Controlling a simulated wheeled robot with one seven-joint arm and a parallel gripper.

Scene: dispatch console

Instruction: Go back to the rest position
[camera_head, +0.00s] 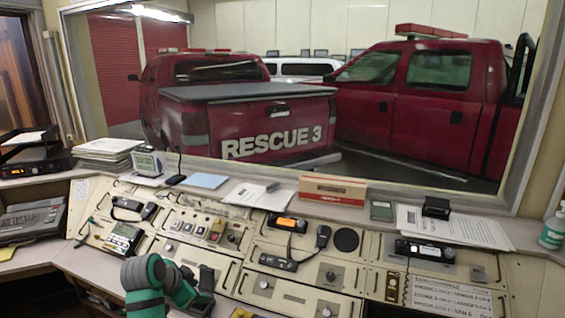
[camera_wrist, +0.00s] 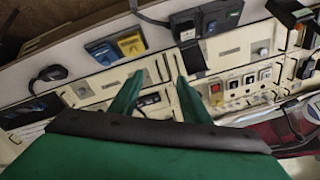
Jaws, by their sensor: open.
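My gripper (camera_wrist: 158,100) shows in the wrist view as two green fingers standing apart with a gap between them. Nothing is held between them. Past the fingertips is the cream console panel (camera_wrist: 215,62) with switches and buttons. In the head view my green and grey arm is at the bottom, left of centre, in front of the console (camera_head: 300,272). My fingers are not clear there. I cannot tell whether the fingertips touch the panel.
The console carries a handset (camera_head: 322,237), a radio with an orange display (camera_head: 287,223) and another radio (camera_head: 424,250). On the ledge are a red and tan box (camera_head: 332,190), stacked papers (camera_head: 107,147), a desk clock (camera_head: 147,162) and a bottle (camera_head: 553,230). A window stands behind.

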